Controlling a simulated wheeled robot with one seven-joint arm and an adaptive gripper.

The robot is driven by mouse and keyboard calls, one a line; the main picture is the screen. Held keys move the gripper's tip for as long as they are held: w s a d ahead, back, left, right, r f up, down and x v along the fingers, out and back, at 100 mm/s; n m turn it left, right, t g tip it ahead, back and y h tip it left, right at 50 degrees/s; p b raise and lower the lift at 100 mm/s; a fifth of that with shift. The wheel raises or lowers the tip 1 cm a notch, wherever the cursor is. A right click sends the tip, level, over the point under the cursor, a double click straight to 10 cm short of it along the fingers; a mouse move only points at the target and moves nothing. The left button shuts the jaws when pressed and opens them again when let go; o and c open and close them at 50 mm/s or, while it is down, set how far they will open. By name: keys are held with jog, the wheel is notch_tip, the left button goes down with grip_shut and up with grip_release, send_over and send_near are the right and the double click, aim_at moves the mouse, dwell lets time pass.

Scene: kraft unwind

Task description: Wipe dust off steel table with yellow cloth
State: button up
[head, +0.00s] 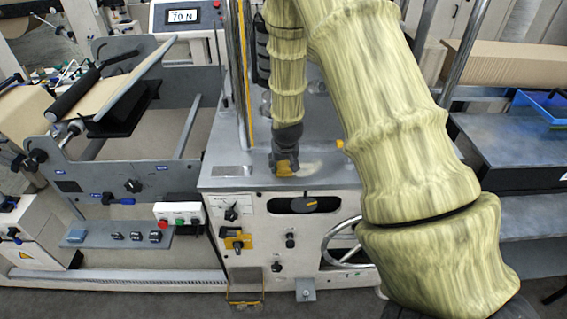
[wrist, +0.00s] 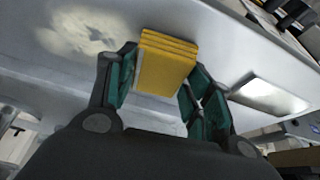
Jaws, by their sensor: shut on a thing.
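The yellow cloth (wrist: 165,68) is a folded, layered pad between the fingers of my gripper (wrist: 160,80) in the wrist view. My gripper (head: 286,150) is shut on it and points down at the steel table (head: 328,183) in the head view. The cloth (head: 285,168) shows low at the fingertips, at or just above the table top; I cannot tell if it touches. A pale dust patch (wrist: 82,30) with darker gaps lies left of the cloth in the wrist view. Part of the dust (head: 312,169) shows just right of the gripper in the head view.
A flat bright plate (head: 232,172) lies on the table left of the gripper; it also shows in the wrist view (wrist: 268,95). A metal post (head: 239,80) rises behind that plate. A handwheel (head: 342,243) sits below the table's front edge. A blue crate (head: 543,104) stands far right.

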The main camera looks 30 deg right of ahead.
jog(key=shift+s+d+p, duration=0.15)
jog(key=shift+s+d, duration=0.35)
jog(key=shift+d, duration=0.3)
jog(key=shift+s+d+p, duration=0.15)
jog(key=shift+s+d, duration=0.3)
jog(key=shift+d, duration=0.3)
jog(key=shift+s+d+f, duration=0.1)
jog(key=shift+s+d, duration=0.45)
jog(key=shift+d, duration=0.3)
jog(key=shift+s+d, duration=0.5)
jog(key=shift+d, duration=0.35)
jog(key=shift+s+d+p, duration=0.3)
jog(key=shift+s+d, duration=0.4)
jog(key=shift+d, duration=0.4)
jog(key=shift+s+d+p, duration=0.35)
jog(key=shift+s+d, duration=0.3)
jog(key=shift+d, duration=0.4)
jog(key=shift+s+d+p, duration=0.3)
jog(key=shift+s+d, duration=0.4)
jog(key=shift+d, duration=0.4)
